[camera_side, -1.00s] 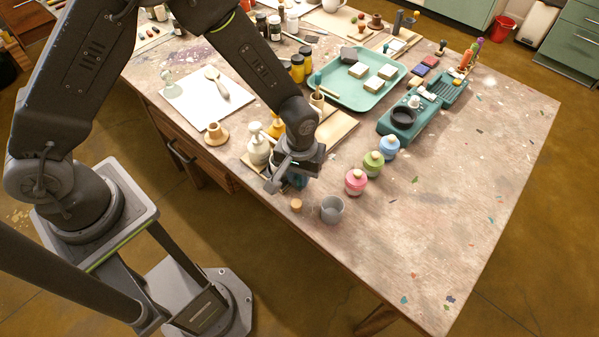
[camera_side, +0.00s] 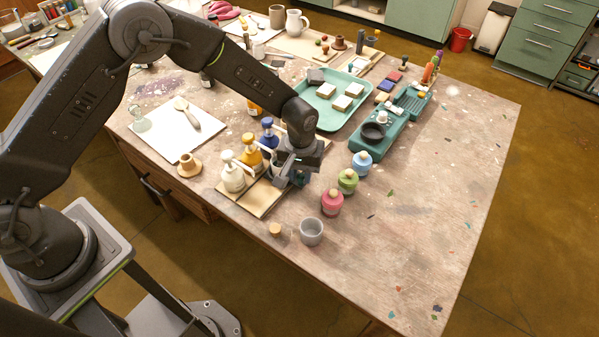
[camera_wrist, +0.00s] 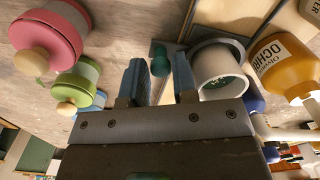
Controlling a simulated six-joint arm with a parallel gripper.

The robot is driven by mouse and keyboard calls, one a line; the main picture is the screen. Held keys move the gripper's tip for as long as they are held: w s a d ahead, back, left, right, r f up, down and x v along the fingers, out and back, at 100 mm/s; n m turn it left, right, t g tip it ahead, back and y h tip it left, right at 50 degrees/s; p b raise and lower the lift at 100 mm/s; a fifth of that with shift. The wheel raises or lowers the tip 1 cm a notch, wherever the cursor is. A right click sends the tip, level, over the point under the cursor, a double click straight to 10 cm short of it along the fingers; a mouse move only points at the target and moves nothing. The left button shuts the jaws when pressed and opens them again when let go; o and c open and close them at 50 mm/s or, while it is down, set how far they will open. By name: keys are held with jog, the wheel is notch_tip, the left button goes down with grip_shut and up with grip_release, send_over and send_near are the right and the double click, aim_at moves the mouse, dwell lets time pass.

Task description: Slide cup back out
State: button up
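A pale grey-white cup (camera_wrist: 218,70) with something green inside shows in the wrist view, just right of my fingers. A teal piece (camera_wrist: 160,58) beside it looks like its handle and shows behind and between the fingertips. My gripper (camera_wrist: 160,78) has its two blue-tipped fingers apart around that piece; contact cannot be made out. In the side view my gripper (camera_side: 291,178) is low at the right end of the pump-bottle board (camera_side: 258,197) and largely hides this cup. The white (camera_side: 232,177), ochre (camera_side: 251,158) and blue (camera_side: 270,138) pump bottles stand left of it.
Pink (camera_side: 332,203), green (camera_side: 348,181) and blue (camera_side: 362,163) jars stand in a row close to the gripper's right. A grey empty-looking cup (camera_side: 311,231) and a cork (camera_side: 275,230) are in front. A teal tray (camera_side: 322,120) lies behind. The table's right part is mostly clear.

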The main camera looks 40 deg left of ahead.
jog(key=shift+o, duration=0.3)
notch_tip(320, 180, up, 14)
dwell(0.4)
jog(key=shift+f, duration=0.1)
notch_tip(320, 180, down, 14)
jog(key=n, duration=0.4)
jog(key=shift+n+g+y, duration=0.3)
dwell(0.4)
grip_shut()
